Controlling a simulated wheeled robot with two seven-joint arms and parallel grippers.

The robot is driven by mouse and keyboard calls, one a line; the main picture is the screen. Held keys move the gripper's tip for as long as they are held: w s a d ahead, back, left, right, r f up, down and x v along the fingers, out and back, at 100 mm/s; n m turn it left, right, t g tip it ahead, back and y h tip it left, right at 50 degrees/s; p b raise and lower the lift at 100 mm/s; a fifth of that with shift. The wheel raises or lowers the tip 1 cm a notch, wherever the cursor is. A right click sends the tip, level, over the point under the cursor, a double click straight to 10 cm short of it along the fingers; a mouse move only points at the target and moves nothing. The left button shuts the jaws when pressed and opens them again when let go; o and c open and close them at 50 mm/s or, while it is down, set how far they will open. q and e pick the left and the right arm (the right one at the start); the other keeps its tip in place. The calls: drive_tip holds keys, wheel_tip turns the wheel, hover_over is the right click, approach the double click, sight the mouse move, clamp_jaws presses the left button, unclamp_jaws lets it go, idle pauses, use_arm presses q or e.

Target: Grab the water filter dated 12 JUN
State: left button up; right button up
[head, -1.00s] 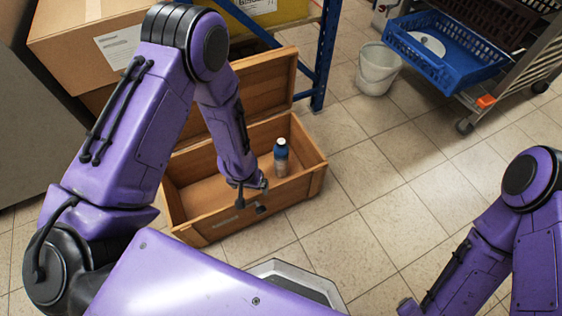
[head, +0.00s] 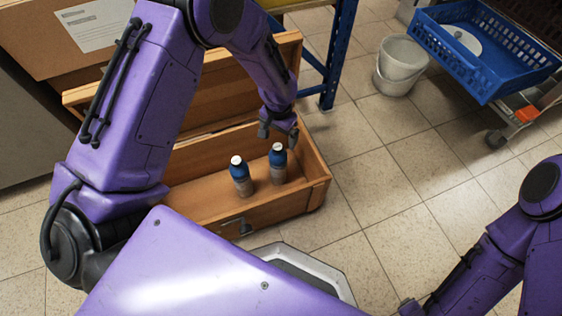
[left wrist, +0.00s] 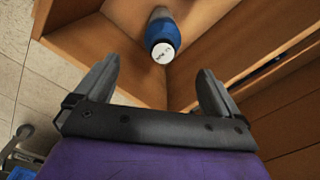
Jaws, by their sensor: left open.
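Two bottle-shaped items with blue upper bodies, grey lower parts and white caps stand upright in an open wooden chest: a left bottle (head: 240,176) and a right bottle (head: 278,163). I cannot read a date on either in the head view. My left gripper (head: 278,132) is open and empty, just above and behind the right bottle. In the left wrist view one blue bottle (left wrist: 162,38) shows beyond the open fingers, its white cap bearing small dark print too small to read. My right gripper is out of view; only its arm shows.
The wooden chest (head: 312,193) has side walls around the bottles and a raised lid behind. A blue rack post (head: 340,55), a white bucket (head: 400,65) and a blue crate (head: 470,70) on a trolley stand beyond.

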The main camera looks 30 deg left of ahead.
sight(278, 152)
use_arm(q)
drive_tip(key=f+b, duration=0.1)
drive_tip(key=f, duration=0.2)
drive_tip(key=f+b, duration=0.2)
drive_tip(key=f, duration=0.1)
drive_tip(key=f+b, duration=0.2)
drive_tip(key=f, duration=0.2)
drive_tip(key=shift+a, duration=0.3)
drive_tip(key=shift+f+b, duration=0.45)
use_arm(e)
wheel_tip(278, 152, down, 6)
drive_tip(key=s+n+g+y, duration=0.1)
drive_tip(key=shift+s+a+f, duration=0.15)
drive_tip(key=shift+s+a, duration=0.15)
use_arm(q)
drive_tip(key=shift+r, duration=0.1)
clamp_jaws()
